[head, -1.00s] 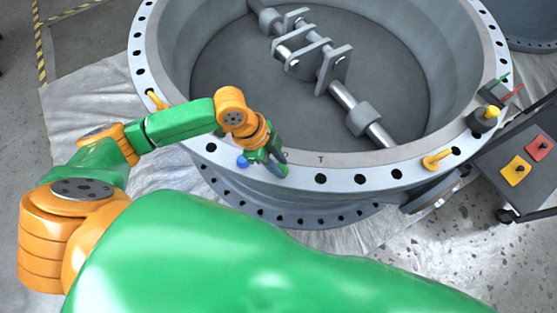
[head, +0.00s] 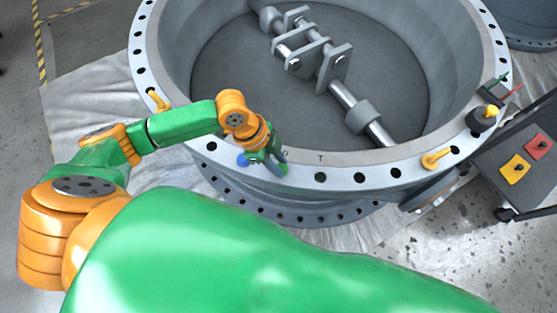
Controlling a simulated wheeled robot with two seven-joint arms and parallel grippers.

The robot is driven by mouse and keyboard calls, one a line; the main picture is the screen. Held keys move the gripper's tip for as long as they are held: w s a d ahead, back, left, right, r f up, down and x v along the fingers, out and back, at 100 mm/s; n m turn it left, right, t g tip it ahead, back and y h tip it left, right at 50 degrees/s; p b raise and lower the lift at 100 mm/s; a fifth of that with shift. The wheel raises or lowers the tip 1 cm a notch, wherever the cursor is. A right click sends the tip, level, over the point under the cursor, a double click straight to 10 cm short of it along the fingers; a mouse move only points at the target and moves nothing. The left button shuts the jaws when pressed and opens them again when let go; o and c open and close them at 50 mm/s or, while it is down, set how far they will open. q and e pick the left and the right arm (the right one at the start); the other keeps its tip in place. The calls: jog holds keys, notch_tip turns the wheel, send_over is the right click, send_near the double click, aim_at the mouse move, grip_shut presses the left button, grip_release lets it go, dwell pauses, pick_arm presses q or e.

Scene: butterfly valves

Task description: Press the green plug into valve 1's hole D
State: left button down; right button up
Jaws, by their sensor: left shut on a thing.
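Valve 1 (head: 400,170) is the large grey ring with a flange full of bolt holes. My left gripper (head: 279,167) is at the near flange rim, shut on the green plug (head: 284,169), of which only a small part shows beside the fingers. A blue plug (head: 243,160) sits in the flange just left of the gripper. Letters are marked on the flange right of the gripper, one of them a T. The hole under the gripper is hidden, so I cannot tell how deep the plug is. My right gripper is not in view.
A grey block with a yellow knob (head: 490,112) sits on the right rim. A dark cart (head: 510,190) with yellow and red pads stands at right. Open flange holes lie right of the gripper.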

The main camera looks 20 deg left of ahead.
pick_arm(q)
jog(key=shift+f, duration=0.2)
jog(key=shift+f+b, duration=0.25)
jog(key=shift+b, duration=0.05)
jog(key=c, duration=0.5)
grip_release()
jog(key=shift+c, duration=0.2)
jog(key=o, duration=0.5)
notch_tip(320, 180, up, 6)
jog(key=p, duration=0.7)
jog(key=shift+r, duration=0.1)
